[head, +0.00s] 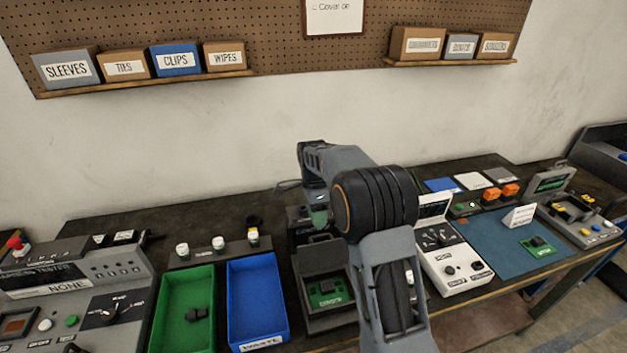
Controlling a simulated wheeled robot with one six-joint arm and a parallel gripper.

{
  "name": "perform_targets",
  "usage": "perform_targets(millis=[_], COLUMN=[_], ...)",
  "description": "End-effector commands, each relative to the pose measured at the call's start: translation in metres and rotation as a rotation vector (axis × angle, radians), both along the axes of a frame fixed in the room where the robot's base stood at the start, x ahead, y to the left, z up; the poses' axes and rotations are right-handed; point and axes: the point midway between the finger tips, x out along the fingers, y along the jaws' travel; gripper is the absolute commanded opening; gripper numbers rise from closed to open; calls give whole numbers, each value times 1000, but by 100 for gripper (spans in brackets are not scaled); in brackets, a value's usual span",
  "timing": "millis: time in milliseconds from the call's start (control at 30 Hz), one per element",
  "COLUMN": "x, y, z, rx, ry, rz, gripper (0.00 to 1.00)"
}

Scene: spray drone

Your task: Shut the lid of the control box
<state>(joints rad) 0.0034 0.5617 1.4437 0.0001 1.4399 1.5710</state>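A dark grey open box (310,323) stands on the bench in the middle, with a green circuit board (328,290) inside. It looks like the control box, but I cannot read its label. Its raised lid (300,228) seems to stand at the back, mostly hidden by my arm. My gripper (319,215) is behind the arm's elbow, above and near that lid. Its fingers are largely hidden, so I cannot see whether they are open, or whether they touch the lid.
A green tray (158,325) holding a dark part and a blue tray (284,318) lie left of the box. A white panel device (455,272) is close on the right. A blue mat (500,240) and an open grey case (590,208) lie farther right. A tester (70,285) is far left.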

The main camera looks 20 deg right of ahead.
Motion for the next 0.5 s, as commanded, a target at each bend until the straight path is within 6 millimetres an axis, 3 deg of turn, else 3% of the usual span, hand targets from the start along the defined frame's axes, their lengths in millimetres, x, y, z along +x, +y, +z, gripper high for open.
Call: perform_targets(millis=[300,500], x=[18,24], y=[1,2], z=[55,76], rx=[0,0], ry=[-5,-4], rz=[1,4], gripper=[38,38])
